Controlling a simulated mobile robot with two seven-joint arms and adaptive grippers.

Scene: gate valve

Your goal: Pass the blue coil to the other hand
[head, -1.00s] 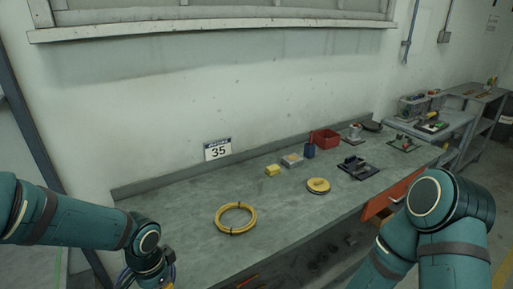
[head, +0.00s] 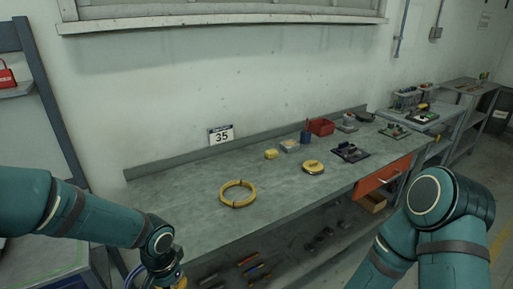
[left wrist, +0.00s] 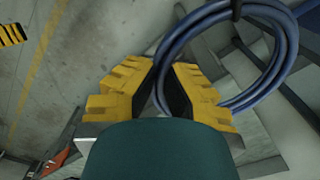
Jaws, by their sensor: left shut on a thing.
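The blue coil (left wrist: 280,50) is a looped cable with a dark tie, at the upper right of the left wrist view. My left gripper (left wrist: 172,88), with yellow fingers, is shut on one side of this loop. In the head view my left gripper (head: 168,279) is at the bottom edge, in front of the bench, and is mostly cut off. Only a sliver of blue shows beside it there. My right arm comes in at the lower right of the head view, and its gripper is out of the picture.
The grey workbench (head: 205,226) bears a yellow coil (head: 237,194), a round yellow-topped disc (head: 313,167), a red bin (head: 321,126) and small parts. An orange drawer (head: 382,178) juts out at its right front. Tools lie on the lower shelf. A side shelf (head: 15,90) stands at left.

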